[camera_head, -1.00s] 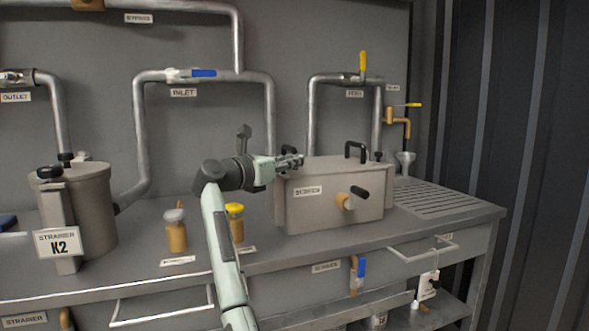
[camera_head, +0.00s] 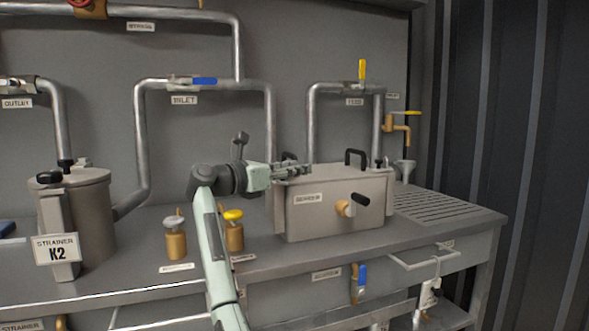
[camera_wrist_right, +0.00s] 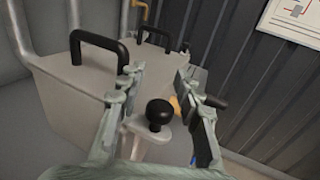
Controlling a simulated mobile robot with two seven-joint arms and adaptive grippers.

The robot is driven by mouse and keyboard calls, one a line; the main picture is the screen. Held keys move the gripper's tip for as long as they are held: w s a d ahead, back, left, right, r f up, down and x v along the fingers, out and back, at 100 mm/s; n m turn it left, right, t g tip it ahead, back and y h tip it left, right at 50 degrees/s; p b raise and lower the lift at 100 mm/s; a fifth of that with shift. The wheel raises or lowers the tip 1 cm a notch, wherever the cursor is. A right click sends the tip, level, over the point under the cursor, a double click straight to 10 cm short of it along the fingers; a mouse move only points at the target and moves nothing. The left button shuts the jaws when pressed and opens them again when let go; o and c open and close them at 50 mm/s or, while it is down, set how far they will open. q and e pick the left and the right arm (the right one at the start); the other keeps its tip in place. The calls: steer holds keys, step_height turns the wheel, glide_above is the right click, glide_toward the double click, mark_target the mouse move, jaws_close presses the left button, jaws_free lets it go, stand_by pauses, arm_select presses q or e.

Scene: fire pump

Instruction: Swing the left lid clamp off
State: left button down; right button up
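The grey metal box (camera_head: 335,208) with a flat lid stands on the bench. Its left lid clamp is hidden behind my right gripper (camera_head: 292,171) in the head view. In the right wrist view, the clamp's round black knob (camera_wrist_right: 159,112) sits on a pale metal arm (camera_wrist_right: 152,145) at the box's end. My right gripper (camera_wrist_right: 160,95) is open, with one finger on each side of the knob; I cannot tell whether either touches it. The right lid clamp's black knob (camera_head: 379,163) stands upright at the other end. My left gripper is not in view.
Two black lid handles stand up, one at the lid's right (camera_head: 356,157) and one partly behind my gripper (camera_head: 289,156). A black-handled valve (camera_head: 350,205) sticks out in front. Two brass valves (camera_head: 175,240) and the K2 strainer (camera_head: 85,215) stand to the left.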

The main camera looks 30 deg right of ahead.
steer(key=s+a, duration=0.1)
steer(key=a, duration=1.1)
steer(key=shift+s, duration=0.4)
